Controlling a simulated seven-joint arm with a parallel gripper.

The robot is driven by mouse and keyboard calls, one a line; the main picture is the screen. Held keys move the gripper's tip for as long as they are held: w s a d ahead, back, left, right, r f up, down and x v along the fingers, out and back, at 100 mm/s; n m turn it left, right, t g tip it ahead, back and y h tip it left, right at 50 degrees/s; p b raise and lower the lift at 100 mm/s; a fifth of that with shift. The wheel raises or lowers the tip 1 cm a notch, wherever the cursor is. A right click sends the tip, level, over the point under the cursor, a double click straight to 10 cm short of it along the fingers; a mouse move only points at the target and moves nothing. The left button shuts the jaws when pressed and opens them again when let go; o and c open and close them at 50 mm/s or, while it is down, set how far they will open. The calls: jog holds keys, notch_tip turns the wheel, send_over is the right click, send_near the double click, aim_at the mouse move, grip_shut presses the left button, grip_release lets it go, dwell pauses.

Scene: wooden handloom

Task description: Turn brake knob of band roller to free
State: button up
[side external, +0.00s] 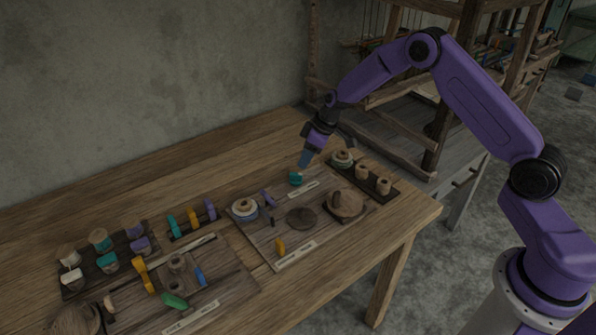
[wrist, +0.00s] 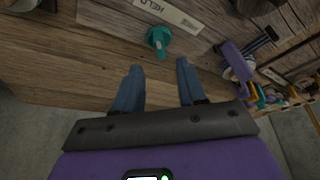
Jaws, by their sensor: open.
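A small teal knob (side external: 296,179) stands on a wooden board, beside a pale label strip (side external: 303,190). In the wrist view the teal knob (wrist: 159,40) has a pointed grip, and the strip (wrist: 168,14) beside it carries dark lettering seen upside down, too small to read surely. My gripper (side external: 304,163) is above and close to the knob, pointing down. In the wrist view its two blue fingers (wrist: 157,82) are apart with nothing between them; the knob lies just beyond their tips, untouched.
A round spool (side external: 244,208) and a purple lever (side external: 268,197) stand left of the teal knob. The table's back strip is bare.

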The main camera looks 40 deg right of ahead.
aim_at(296, 174)
jog(key=x, duration=0.6)
jog(key=shift+w+a+f, duration=0.1)
jog(key=shift+w+f, duration=0.05)
jog(key=shift+f, duration=0.1)
grip_shut()
